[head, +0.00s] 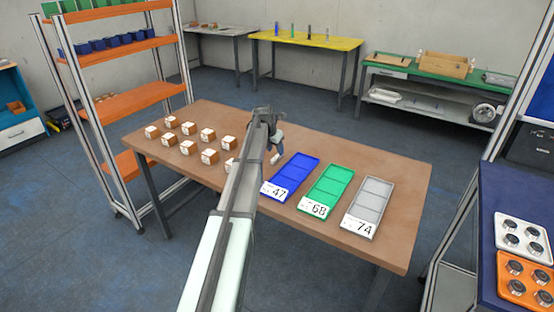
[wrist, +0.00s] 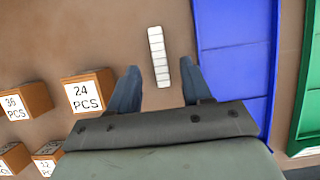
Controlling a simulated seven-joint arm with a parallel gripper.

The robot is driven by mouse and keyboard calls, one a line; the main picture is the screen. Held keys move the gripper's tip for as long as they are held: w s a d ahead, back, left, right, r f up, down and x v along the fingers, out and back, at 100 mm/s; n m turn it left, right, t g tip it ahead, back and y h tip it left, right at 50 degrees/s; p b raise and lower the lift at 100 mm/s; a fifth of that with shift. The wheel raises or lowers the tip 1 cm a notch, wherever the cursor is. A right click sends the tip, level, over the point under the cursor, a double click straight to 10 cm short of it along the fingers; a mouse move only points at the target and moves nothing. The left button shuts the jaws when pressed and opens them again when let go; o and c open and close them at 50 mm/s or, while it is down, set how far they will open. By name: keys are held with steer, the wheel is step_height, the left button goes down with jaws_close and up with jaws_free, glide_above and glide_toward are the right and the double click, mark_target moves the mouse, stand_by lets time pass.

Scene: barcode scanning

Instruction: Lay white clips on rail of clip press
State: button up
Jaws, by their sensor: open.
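A short white segmented strip (wrist: 158,57) lies on the brown table (wrist: 125,30) in the wrist view. It also shows as a small pale piece (head: 275,158) just past my arm in the head view. My gripper (wrist: 160,82) is open, with one dark blue finger on each side of the strip's lower end. Neither finger appears to touch it. In the head view my gripper (head: 270,138) is over the middle of the table, partly hidden by my own arm. I cannot make out a clip press or rail in either view.
Several small brown boxes with white labels, one reading 24 PCS (wrist: 88,92), stand left of my gripper. Blue (head: 292,176), green (head: 328,186) and grey (head: 370,204) trays marked 47, 68 and 74 lie right. An orange-shelved rack (head: 130,103) stands behind left.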

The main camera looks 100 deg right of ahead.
mark_target(277, 156)
steer(key=x, duration=0.4)
steer(key=shift+f, duration=0.25)
jaws_close()
